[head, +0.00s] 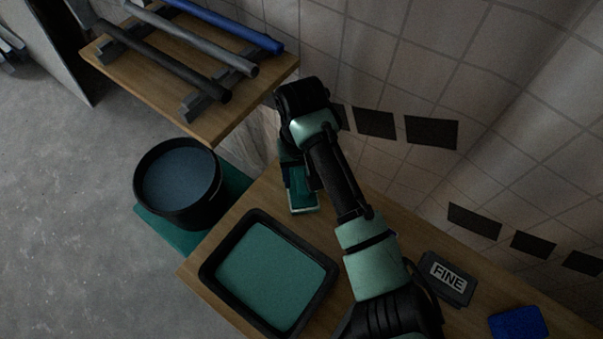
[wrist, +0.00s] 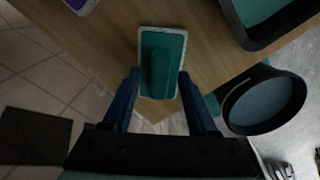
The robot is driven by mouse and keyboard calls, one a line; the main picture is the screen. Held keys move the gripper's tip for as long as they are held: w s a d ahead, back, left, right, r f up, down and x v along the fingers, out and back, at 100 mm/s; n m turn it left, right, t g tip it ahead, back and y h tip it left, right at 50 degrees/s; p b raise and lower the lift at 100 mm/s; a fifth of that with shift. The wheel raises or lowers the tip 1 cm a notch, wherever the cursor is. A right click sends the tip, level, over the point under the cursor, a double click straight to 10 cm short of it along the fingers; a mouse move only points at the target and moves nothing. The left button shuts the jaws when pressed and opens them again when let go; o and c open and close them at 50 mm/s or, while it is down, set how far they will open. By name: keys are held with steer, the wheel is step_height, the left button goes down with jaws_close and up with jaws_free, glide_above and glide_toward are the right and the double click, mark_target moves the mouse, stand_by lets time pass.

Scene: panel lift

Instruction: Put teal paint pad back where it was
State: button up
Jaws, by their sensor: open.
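The teal paint pad (head: 304,201) lies on the wooden bench near its far corner, partly hidden by my arm in the head view. In the wrist view the teal paint pad (wrist: 162,62) shows a raised teal handle and a pale rim. My gripper (wrist: 158,84) is open, with its two blue fingers on either side of the near end of the handle. I cannot tell whether the fingers touch the pad. In the head view my gripper (head: 297,178) is mostly hidden by my own arm.
A black tray of teal paint (head: 229,217) sits on the bench left of my arm. A dark bucket (head: 213,175) stands beyond the bench edge. A FINE block (head: 446,278) and a blue pad (head: 518,322) lie at the right. A shelf (head: 136,89) holds several rollers. The tiled wall is close behind.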

mark_target(301, 179)
steer(key=shift+r, duration=0.1)
step_height(301, 179, up, 12)
steer(key=p, duration=0.3)
steer(key=shift+p, duration=0.35)
steer(key=shift+w, duration=0.15)
